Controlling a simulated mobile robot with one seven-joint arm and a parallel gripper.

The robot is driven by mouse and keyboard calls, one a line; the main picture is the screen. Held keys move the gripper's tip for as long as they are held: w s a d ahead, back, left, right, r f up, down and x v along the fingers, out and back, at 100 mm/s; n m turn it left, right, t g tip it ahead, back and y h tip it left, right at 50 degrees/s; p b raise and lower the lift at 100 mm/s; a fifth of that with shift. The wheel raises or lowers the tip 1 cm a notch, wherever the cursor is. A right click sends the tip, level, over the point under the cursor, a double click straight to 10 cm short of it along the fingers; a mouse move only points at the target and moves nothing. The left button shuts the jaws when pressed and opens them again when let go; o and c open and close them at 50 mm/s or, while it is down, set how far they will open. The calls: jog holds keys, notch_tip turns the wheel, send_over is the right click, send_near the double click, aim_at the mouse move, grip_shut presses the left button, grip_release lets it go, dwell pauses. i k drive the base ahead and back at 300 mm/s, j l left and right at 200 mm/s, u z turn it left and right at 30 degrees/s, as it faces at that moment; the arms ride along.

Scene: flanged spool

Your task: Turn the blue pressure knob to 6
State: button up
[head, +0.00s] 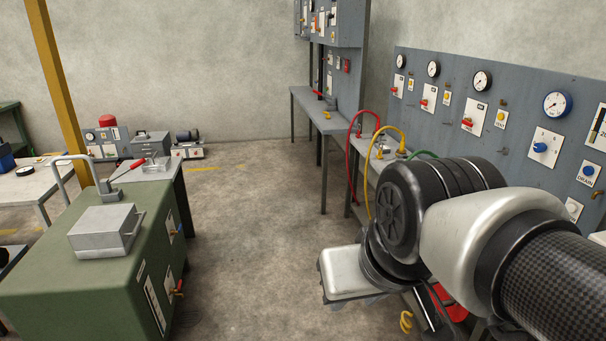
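The blue pressure knob (541,147) sits on a white plate on the grey wall panel at the right of the head view. It is too small to read its pointer or any numbers. A round gauge with a blue rim (556,104) is above it. My arm fills the lower right foreground, below and in front of the panel, clearly apart from the knob. A silver block at the arm's far end (350,272) seems to be part of my arm or hand. No fingertips can be made out, so whether my gripper is open or shut does not show.
A blue DRAIN button (588,170) is right of and below the knob. Red-handled controls (467,122) and more gauges line the panel. Red and yellow hoses (369,183) loop beside my arm. A green cabinet (95,260) stands left; the floor between is clear.

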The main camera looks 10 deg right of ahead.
aim_at(540, 146)
jog(key=z, duration=2)
jog(key=i+j+z, duration=0.1)
jog(key=z, duration=0.25)
jog(key=j+z, duration=0.15)
jog(key=z, duration=0.15)
jog(key=i+j+z, duration=0.15)
jog(key=j+z, duration=0.2)
jog(key=j, duration=0.2)
jog(key=j+z, duration=0.3)
jog(key=j, duration=0.2)
jog(key=j+z, duration=0.1)
jog(key=j, duration=0.65)
jog(key=i+j, duration=0.1)
jog(key=j, duration=0.65)
jog(key=z, duration=0.05)
